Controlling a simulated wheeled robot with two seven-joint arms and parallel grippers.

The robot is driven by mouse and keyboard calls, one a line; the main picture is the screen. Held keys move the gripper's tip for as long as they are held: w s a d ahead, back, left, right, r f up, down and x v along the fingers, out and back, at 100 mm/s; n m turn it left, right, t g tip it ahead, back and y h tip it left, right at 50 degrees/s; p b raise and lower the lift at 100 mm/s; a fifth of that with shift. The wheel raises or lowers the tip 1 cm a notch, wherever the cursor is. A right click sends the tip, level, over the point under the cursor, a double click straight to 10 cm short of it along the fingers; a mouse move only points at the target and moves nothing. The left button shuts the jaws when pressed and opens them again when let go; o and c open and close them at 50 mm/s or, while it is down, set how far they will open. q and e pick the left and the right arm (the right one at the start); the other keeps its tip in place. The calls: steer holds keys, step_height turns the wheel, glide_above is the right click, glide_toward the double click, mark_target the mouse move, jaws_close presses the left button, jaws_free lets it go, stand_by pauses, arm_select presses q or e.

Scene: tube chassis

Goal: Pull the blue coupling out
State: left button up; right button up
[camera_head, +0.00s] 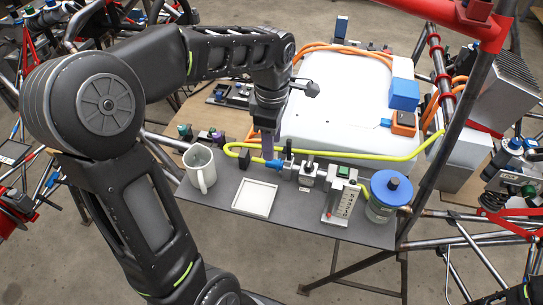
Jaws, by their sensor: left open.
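The blue coupling (274,164) is small and sits at the looped end of the yellow hose (350,156), against a row of small metal fittings (306,172) on the grey shelf. My left gripper (267,148) points down from above, just behind and slightly left of the coupling. It is open. Its fingertips are small and partly blend with the dark parts around them, so I cannot tell whether they touch the hose or coupling. My right gripper is not in view.
On the grey shelf (310,220) stand a white mug (200,168), an empty white square tray (255,198), a gauge block (341,203) and a blue-lidded jar (390,193). A white tank (345,105) lies behind. A dark frame tube (458,130) rises at right.

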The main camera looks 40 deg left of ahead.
mark_target(275, 164)
arm_select(q)
step_height(275, 164, down, 6)
steer(key=shift+p, duration=0.35)
steer(key=shift+c, duration=0.5)
jaws_close()
stand_by(0.8)
